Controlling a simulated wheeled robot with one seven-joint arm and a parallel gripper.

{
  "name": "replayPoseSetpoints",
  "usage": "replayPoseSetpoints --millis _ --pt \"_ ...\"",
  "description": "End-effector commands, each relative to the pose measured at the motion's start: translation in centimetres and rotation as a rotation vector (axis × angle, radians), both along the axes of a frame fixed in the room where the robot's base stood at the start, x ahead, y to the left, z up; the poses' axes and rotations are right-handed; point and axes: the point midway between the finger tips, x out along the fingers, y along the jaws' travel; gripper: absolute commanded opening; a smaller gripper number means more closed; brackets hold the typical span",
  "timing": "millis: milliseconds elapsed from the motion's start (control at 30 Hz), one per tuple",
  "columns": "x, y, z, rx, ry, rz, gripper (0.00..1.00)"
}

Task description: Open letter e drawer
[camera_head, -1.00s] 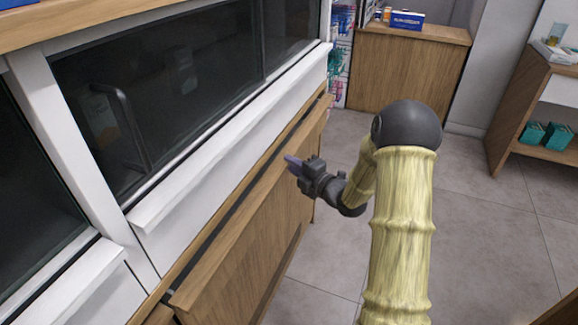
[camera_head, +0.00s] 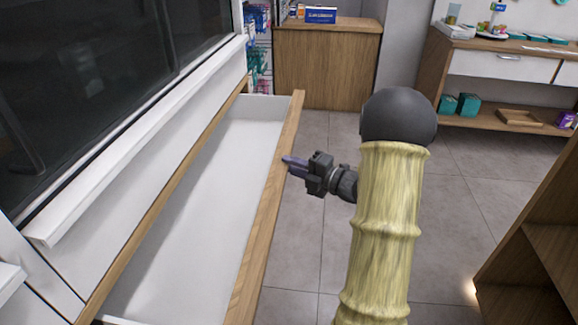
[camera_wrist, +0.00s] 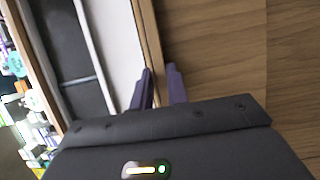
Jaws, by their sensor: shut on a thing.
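A long drawer (camera_head: 205,200) with a white interior and a wooden front stands pulled well out below the glass-fronted cabinet; its inside looks empty. My gripper (camera_head: 290,162) is at the drawer's wooden front (camera_head: 262,235), around the middle of its length. In the wrist view my gripper (camera_wrist: 159,85) has its two purple fingers on either side of the drawer front's top edge (camera_wrist: 149,45), shut on it. The wooden outer face (camera_wrist: 215,60) fills the right of that view. No letter label is visible on the drawer.
The glass-fronted cabinet (camera_head: 110,85) rises above the drawer. A wooden counter (camera_head: 328,65) stands at the back, and a shelf unit (camera_head: 500,90) with teal boxes at back right. A wooden unit (camera_head: 535,235) is at right. Grey floor (camera_head: 460,180) between is clear.

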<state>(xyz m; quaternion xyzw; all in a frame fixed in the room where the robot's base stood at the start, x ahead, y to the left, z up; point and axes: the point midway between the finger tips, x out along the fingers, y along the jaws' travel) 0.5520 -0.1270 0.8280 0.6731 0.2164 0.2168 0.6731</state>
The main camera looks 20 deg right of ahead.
Motion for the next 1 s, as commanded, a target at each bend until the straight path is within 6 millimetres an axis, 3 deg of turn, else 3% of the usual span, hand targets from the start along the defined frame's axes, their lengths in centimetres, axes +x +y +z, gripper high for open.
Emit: replayPoseSetpoints --millis 367,400,433,767,1000 --pt "-0.1 0.2 -0.2 0.0 0.005 0.011 0.0" --pt "-0.1 0.2 -0.2 0.0 0.005 0.011 0.2" --pt "-0.1 0.2 -0.2 0.0 0.005 0.011 0.25" --pt "-0.2 0.1 -0.1 0.0 0.001 0.008 0.25" --pt "-2.1 -1.5 0.0 0.0 0.002 0.004 0.25"
